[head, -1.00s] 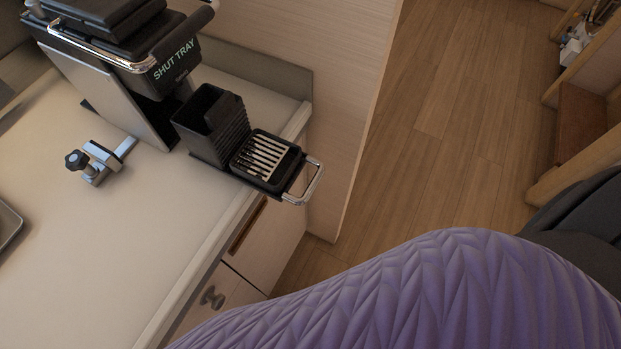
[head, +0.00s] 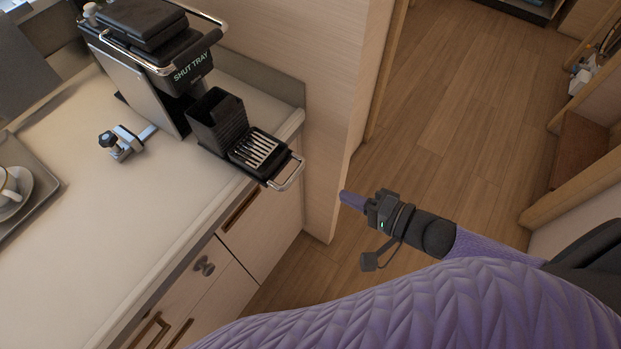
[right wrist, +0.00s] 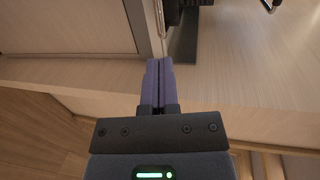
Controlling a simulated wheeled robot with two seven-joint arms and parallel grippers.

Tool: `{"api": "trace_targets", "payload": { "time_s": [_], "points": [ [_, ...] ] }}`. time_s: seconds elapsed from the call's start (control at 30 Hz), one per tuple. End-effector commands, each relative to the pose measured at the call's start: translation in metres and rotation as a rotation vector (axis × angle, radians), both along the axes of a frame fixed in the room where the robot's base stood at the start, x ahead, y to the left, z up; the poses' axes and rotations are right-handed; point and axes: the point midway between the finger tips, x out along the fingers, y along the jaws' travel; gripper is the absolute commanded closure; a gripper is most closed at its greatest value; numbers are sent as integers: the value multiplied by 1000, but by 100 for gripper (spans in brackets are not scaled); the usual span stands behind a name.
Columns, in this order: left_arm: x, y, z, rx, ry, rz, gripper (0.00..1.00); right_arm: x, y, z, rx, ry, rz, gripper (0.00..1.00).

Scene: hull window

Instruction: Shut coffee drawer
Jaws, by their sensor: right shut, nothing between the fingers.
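The coffee machine (head: 150,60) stands on the counter and bears the words "SHUT TRAY". Its drawer (head: 245,148), a black tray with a slatted grate, a dark bin behind it and a chrome handle (head: 289,172), is pulled out, and the handle reaches past the counter's edge. My right gripper (head: 343,196) is shut and empty over the floor side, to the right of the handle and apart from it. In the right wrist view its purple fingers (right wrist: 158,80) are together, with a dark part of uncertain identity at the top. My left gripper is not in view.
The counter (head: 100,225) has a metal clamp (head: 122,142) and a tray with a cup (head: 15,190) on it. A wooden wall panel (head: 325,110) rises right of the machine. Cabinet fronts with a knob (head: 204,266) lie below. The floor (head: 440,120) to the right is open.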

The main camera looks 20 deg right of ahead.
Motion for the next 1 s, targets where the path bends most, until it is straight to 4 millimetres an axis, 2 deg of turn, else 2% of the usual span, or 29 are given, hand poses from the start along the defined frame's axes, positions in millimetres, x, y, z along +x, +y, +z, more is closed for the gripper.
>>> {"api": "trace_targets", "payload": {
  "time_s": [0.2,0.43,0.6,1.0],
  "points": [
    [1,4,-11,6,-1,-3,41,38,30,-12,0,-4,-2,100],
    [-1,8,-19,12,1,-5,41,67,53,-20,-3,-2,-2,100],
    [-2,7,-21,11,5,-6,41,75,60,-22,-3,-1,-1,100],
    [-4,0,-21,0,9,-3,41,78,62,-21,-3,-2,-2,100]
  ]
}}
